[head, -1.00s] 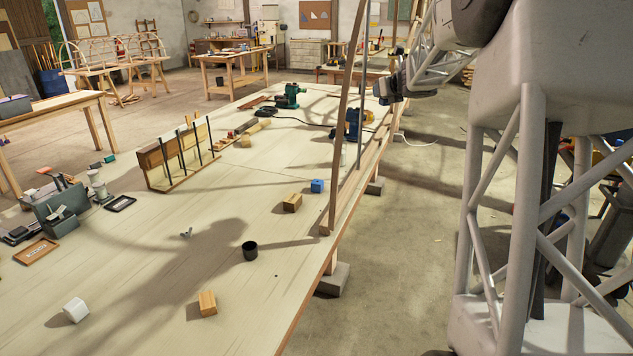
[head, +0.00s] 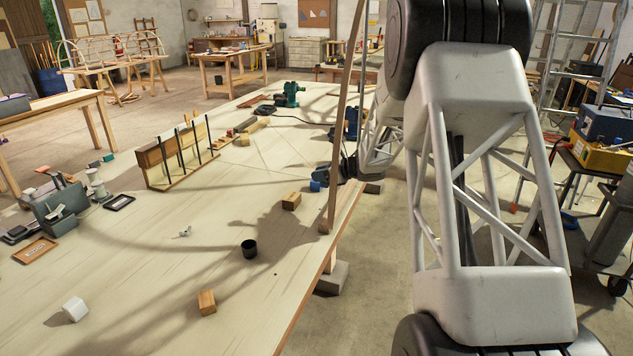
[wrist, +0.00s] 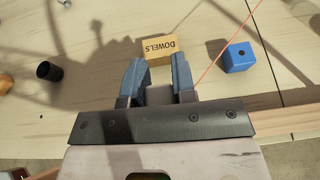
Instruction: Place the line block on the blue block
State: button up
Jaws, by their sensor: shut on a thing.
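The blue block (head: 315,186) stands on the workbench near its right edge. In the wrist view the blue block (wrist: 240,57) is right of the fingers and apart from them. My gripper (head: 321,174) is close behind or above it in the head view; the exact height is unclear. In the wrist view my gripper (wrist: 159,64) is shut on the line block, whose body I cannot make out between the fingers. A thin orange line (wrist: 226,44) runs to the right finger. A wooden block marked DOWELS (wrist: 158,48) appears beyond the fingertips; it rests on the bench (head: 291,201).
A black cup (head: 249,249), another wooden block (head: 207,302) and a white block (head: 75,309) stand on the near bench. An upright lath (head: 343,120) rises by the bench's right edge. A wooden rack (head: 178,160) stands farther left.

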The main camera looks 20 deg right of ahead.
jog(key=shift+s+a+f, duration=0.1)
jog(key=shift+a+f, duration=0.25)
jog(key=shift+f, duration=0.15)
send_over(316, 184)
jog(key=w, duration=0.3)
jog(key=shift+w+a+f, duration=0.1)
jog(key=shift+w+f, duration=0.05)
jog(key=shift+f, duration=0.6)
jog(key=shift+f, duration=0.1)
jog(key=shift+f, duration=1.65)
jog(key=shift+f, duration=0.15)
jog(key=o, duration=0.9)
